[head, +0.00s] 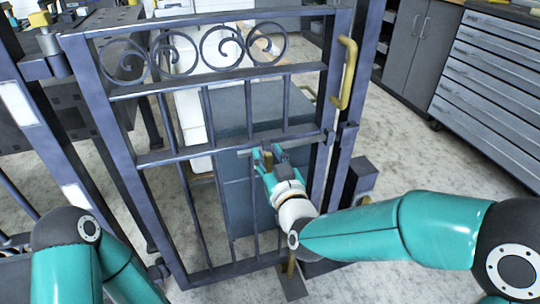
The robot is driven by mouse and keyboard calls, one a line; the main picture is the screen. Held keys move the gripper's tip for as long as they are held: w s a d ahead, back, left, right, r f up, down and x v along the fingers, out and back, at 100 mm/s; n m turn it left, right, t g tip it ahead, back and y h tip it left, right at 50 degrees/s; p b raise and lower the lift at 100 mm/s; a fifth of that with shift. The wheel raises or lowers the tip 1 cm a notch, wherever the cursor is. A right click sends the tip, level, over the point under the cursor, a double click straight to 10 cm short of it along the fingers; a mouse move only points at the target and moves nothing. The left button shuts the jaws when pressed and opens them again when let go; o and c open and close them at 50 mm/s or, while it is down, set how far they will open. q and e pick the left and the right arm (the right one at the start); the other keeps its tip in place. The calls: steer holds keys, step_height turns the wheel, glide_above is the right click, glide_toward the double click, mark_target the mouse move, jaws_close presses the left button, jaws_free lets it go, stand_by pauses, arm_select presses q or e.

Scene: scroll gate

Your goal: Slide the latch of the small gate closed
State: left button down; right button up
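The small gate (116,126) is dark blue-grey metal with scrolls along its top, and stands upright in front of me. Its latch (307,140) is a dark horizontal bar along the middle rail, near the gate's right side. A small brass knob (267,158) shows at the bar's left part. My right gripper (268,156) is at this knob, with a fingertip on each side of it. I cannot tell whether the fingers press on it. A dark bracket (348,131) sits on the right post, level with the bar. My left arm shows at lower left; its gripper is out of view.
A brass pull handle (346,72) is on the gate's upper right. A brass-coloured part (291,265) shows low on the gate. Grey drawers (495,75) stand at the back right. Pale floor (400,150) is clear between them and the gate.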

jaws_close()
steer(key=d+b, duration=0.1)
steer(key=w+d+b, duration=0.1)
steer(key=d, duration=0.1)
steer(key=d+b, duration=0.1)
steer(key=d, duration=0.1)
steer(key=shift+w+d, duration=0.1)
steer(key=shift+w, duration=0.25)
steer(key=shift+o, duration=0.7)
jaws_free()
steer(key=shift+d, duration=0.1)
steer(key=shift+o, duration=0.4)
